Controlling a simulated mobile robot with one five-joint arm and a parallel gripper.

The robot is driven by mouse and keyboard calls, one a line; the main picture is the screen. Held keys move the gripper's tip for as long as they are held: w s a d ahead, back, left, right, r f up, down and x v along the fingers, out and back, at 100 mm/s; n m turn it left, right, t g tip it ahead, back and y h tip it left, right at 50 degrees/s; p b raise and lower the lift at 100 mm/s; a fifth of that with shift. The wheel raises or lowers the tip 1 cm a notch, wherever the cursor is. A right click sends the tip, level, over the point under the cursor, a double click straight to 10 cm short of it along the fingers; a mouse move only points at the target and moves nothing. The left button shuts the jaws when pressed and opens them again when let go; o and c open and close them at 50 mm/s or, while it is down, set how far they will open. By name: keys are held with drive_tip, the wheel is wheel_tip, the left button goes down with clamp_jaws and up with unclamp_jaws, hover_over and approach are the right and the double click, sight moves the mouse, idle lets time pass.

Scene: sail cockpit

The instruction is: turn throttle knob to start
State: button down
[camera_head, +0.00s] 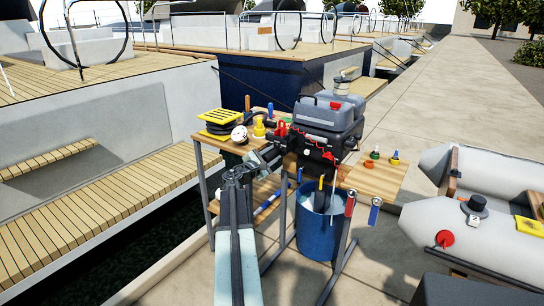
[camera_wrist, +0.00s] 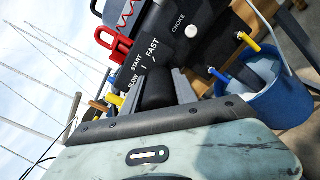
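The throttle knob (camera_wrist: 155,90) is a dark, rounded knob on the black panel of the outboard motor (camera_head: 322,136). In the wrist view the words SLOW, START and FAST are printed around its far side. My gripper (camera_wrist: 158,86) has one finger on each side of the knob, and the knob fills the space between them. I cannot tell which word the knob points to, as its pointer is hidden or too dark. In the head view my gripper (camera_head: 262,158) is at the left side of the motor, and the knob cannot be made out.
A white choke knob (camera_wrist: 191,31) and a red part (camera_wrist: 113,45) are near the throttle. A blue bucket (camera_head: 316,228) with tools stands below. A grey inflatable boat (camera_head: 470,250) lies at right.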

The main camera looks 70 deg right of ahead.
drive_tip(key=shift+m, duration=0.4)
drive_tip(key=m, duration=0.2)
drive_tip(key=shift+m, duration=0.4)
drive_tip(key=shift+d+r+m, duration=0.1)
drive_tip(key=shift+m, duration=1.9)
drive_tip(key=shift+w, duration=0.1)
drive_tip(key=c, duration=1)
unclamp_jaws()
drive_tip(key=shift+o, duration=0.2)
